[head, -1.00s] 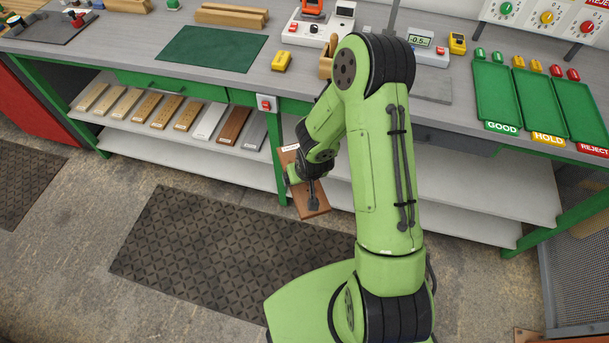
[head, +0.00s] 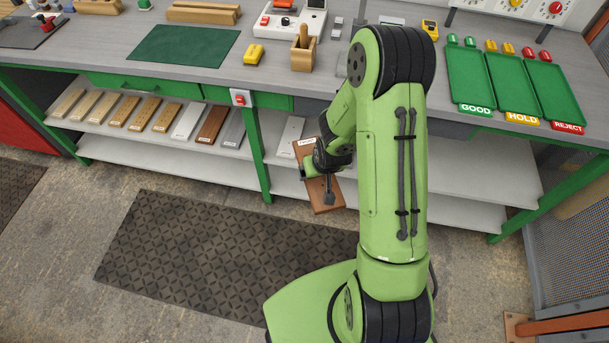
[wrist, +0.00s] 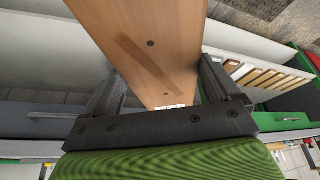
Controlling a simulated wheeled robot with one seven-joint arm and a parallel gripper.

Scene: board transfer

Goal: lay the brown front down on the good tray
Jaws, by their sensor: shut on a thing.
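The brown front (head: 327,203) is a flat wooden board with a small white label at its upper end. My gripper (head: 319,175) is shut on it and holds it in the air in front of the bench. The good tray (head: 468,78) is a green tray at the right of the bench top, marked GOOD. It looks empty. My arm hides part of the bench between them.
The hold tray (head: 514,85) and reject tray (head: 555,92) stand right of the good tray. A wooden block holder (head: 303,54) and yellow device (head: 254,53) stand on the bench. The green mat (head: 183,45) is clear.

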